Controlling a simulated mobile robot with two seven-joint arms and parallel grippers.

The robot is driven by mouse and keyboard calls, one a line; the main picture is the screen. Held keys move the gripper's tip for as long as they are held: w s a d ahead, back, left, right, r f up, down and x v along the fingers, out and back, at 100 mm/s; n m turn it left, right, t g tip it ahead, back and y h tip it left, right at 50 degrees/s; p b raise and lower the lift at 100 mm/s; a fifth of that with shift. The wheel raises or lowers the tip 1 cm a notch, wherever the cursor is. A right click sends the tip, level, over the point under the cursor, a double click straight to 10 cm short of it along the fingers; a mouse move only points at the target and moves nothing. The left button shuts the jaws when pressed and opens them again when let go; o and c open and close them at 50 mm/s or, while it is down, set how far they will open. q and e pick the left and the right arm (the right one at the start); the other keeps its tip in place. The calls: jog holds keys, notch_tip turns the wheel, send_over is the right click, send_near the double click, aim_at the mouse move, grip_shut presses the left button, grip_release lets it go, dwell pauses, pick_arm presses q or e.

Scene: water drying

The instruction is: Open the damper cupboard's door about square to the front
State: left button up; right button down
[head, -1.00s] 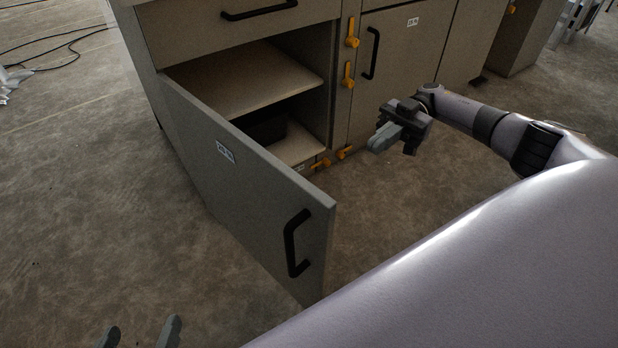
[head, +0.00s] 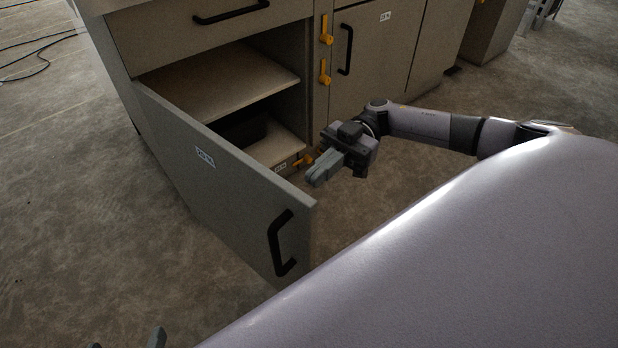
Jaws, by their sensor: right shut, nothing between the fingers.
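The cupboard door (head: 215,180) is a grey panel with a small label and a black bar handle (head: 280,243). It is hinged at the left and stands well out from the cabinet front, close to square; I cannot tell the exact angle. The open cupboard (head: 215,85) shows a pale shelf and a dark object (head: 243,132) below it. My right gripper (head: 314,178) is shut and empty, on the inner side of the door, just behind and above its free edge, apparently apart from it. My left gripper (head: 126,341) shows only its spread fingertips at the bottom edge, apart from the door.
A closed drawer (head: 210,30) is above the opening. A closed door (head: 375,60) with a black handle is to the right. Orange latches (head: 326,72) sit between them. My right arm crosses the right side. Floor (head: 80,210) left of the door is clear.

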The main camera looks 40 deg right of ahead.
pick_arm(q)
jog(key=shift+f, duration=0.1)
pick_arm(e)
jog(key=shift+x, duration=1.55)
